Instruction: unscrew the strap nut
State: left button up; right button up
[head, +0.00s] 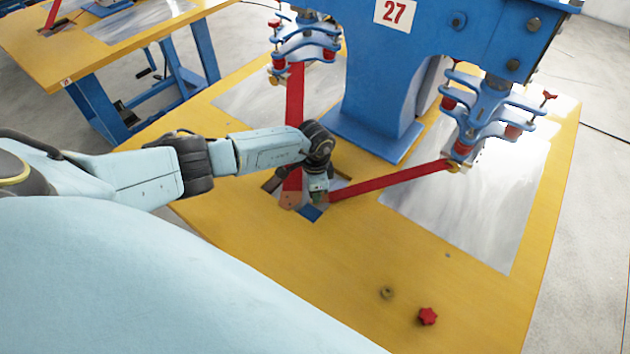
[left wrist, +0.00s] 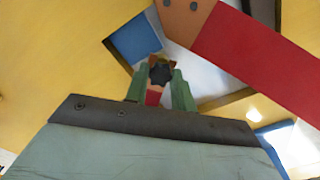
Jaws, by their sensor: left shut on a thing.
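A dark lobed nut, apparently the strap nut (left wrist: 160,73), sits between the green fingertips of my left gripper (left wrist: 158,88) in the left wrist view. The fingers are shut on its sides. In the head view my left gripper (head: 318,197) points down at the opening in the yellow table, where the red straps meet; there the nut is hidden by the gripper. A red strap (head: 390,183) runs right from there to the machine's right clamp, and another red strap (head: 295,105) rises to the left clamp. My right gripper is not in view.
A blue machine (head: 380,90) marked 27 stands behind on the yellow table (head: 400,245). A red star knob (head: 428,316) and a small brass ring-like part (head: 387,292) lie at the front right. A blue patch (head: 310,212) lies beside the gripper. The table's front is mostly clear.

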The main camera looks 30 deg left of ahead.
pick_arm(q)
jog(key=n+p, duration=0.1)
jog(key=n, duration=0.2)
jog(key=shift+r+p, duration=0.2)
jog(key=shift+p, duration=0.15)
jog(key=shift+f+n, duration=0.15)
jog(key=shift+n, duration=0.55)
jog(key=shift+f, duration=0.1)
jog(key=o, duration=0.9)
